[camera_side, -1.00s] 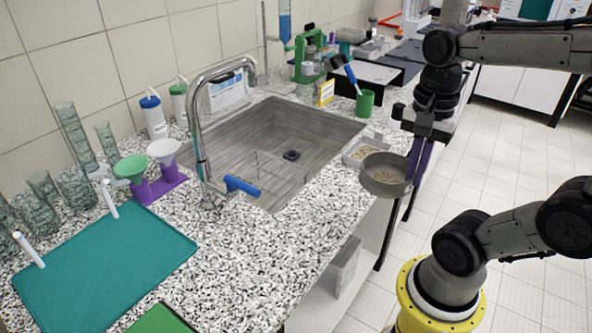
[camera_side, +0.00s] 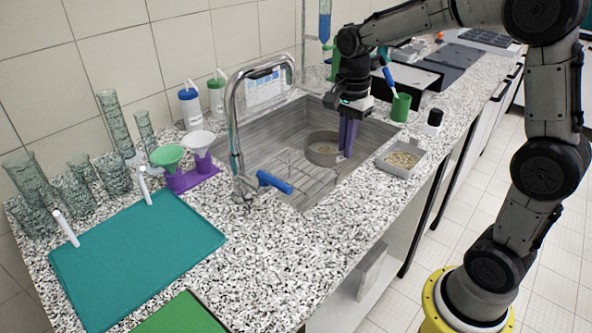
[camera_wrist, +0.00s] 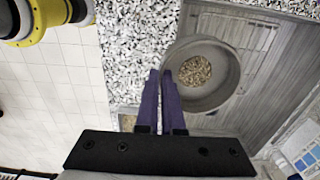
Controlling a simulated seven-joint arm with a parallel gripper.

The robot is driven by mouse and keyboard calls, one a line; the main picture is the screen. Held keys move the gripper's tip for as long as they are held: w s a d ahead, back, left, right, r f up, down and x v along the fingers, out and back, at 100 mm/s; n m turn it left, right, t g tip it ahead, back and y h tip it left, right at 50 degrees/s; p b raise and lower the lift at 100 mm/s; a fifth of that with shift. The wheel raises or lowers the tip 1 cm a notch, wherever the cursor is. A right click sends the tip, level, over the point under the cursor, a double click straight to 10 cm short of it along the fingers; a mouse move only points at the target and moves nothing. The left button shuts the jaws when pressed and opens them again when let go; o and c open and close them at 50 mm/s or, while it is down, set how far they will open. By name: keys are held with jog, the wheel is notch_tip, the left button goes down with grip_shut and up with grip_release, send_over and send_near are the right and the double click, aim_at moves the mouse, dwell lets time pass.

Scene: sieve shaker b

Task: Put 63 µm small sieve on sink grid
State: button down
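The small sieve (camera_side: 322,154) is a round grey metal pan with tan grains inside. It is at the right part of the sink, near the wire sink grid (camera_side: 288,178). My gripper (camera_side: 346,153) has its purple fingers shut on the sieve's near wall. In the wrist view the fingertips (camera_wrist: 160,76) pinch the rim of the sieve (camera_wrist: 225,75), and grid wires (camera_wrist: 250,42) show beside and beyond it. The sieve looks level. I cannot tell whether it touches the grid or hangs above it. No 63 µm marking is readable.
A square metal tray of grains (camera_side: 386,165) sits on the counter right of the sink. The tall faucet (camera_side: 234,130) with a blue handle (camera_side: 274,182) stands at the sink's left.

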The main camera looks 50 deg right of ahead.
aim_at(318, 144)
jog(key=w+f, duration=0.1)
jog(key=w, duration=0.2)
jog(key=w+d+f, duration=0.1)
jog(key=w, duration=0.1)
jog(key=w+f, duration=0.2)
jog(key=w, duration=0.1)
jog(key=shift+w+d, duration=0.25)
jog(key=shift+w, duration=0.05)
jog(key=w+f, duration=0.2)
jog(key=f, duration=0.1)
jog(key=w+f, duration=0.2)
jog(key=shift+d, duration=0.35)
jog(key=shift+w+f, duration=0.2)
jog(key=shift+f, duration=1.6)
jog(key=shift+f, duration=0.15)
jog(key=c, duration=1.1)
grip_release()
jog(key=shift+o, duration=0.2)
